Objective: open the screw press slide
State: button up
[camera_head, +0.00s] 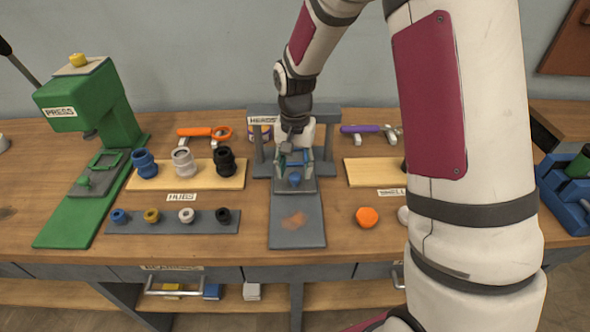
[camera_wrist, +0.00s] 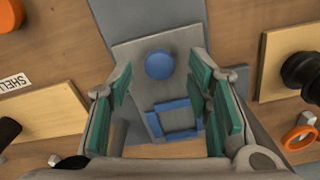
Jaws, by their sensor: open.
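In the wrist view the slide (camera_wrist: 130,48) lies below my gripper, with the blue knob (camera_wrist: 159,64) and the blue frame (camera_wrist: 175,119) visible. My gripper (camera_wrist: 160,72) is open, with green-padded fingers on either side of the knob in the picture; no contact is visible. In the head view my gripper (camera_head: 293,163) is above the slide, between the portal posts.
A green press (camera_head: 100,100) stands at left. A board of hubs (camera_head: 205,178) and a grey strip of small parts (camera_head: 130,222) lie left of the portal. A wooden board (camera_head: 370,172) and orange piece (camera_head: 367,217) lie right. The grey base (camera_head: 297,238) before the slide is clear.

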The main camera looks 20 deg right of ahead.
jog(key=shift+f, duration=0.65)
grip_shut()
jog(key=s+a+p, duration=0.1)
jog(key=s, duration=0.3)
jog(key=s+a+p, duration=0.2)
jog(key=s, duration=0.3)
jog(key=s+a+p, duration=0.1)
jog(key=s+p, duration=0.1)
jog(key=s, duration=0.3)
jog(key=shift+s+a, duration=0.2)
jog(key=shift+a, duration=0.1)
grip_release()
jog(key=shift+r, duration=0.1)
notch_tip(320, 180, up, 12)
